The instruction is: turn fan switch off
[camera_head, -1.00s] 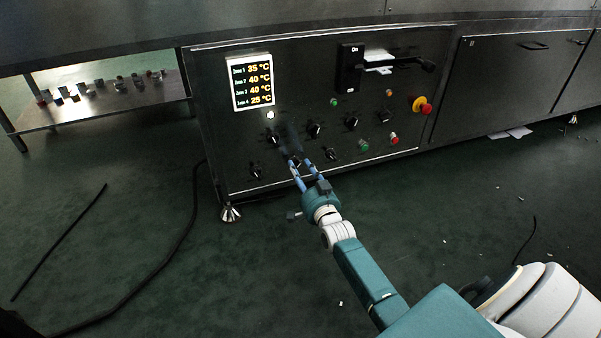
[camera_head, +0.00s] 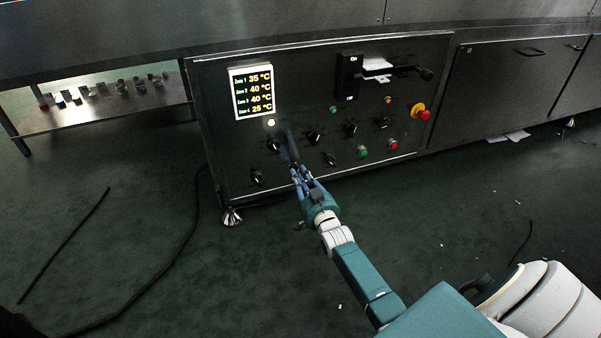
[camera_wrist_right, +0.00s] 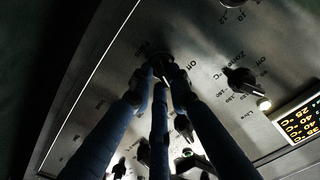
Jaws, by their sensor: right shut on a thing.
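The control panel (camera_head: 225,150) of the dryer carries rows of black knobs. My right gripper (camera_head: 298,171) is at the lower row, between a knob (camera_head: 256,178) on its left and another (camera_head: 330,159) on its right. In the right wrist view its three blue fingers (camera_wrist_right: 160,78) are shut on a dark knob (camera_wrist_right: 152,52), mostly hidden behind the fingertips. An "Off" mark shows just right of that knob. I cannot read a fan label, nor tell the knob's exact setting. My left gripper is not in view.
The temperature display (camera_head: 252,91) is at upper left of the panel. A red and yellow emergency stop (camera_head: 420,112), a green button (camera_head: 362,152) and a red button (camera_head: 393,145) are to the right. A cable (camera_head: 196,215) lies on the floor at left.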

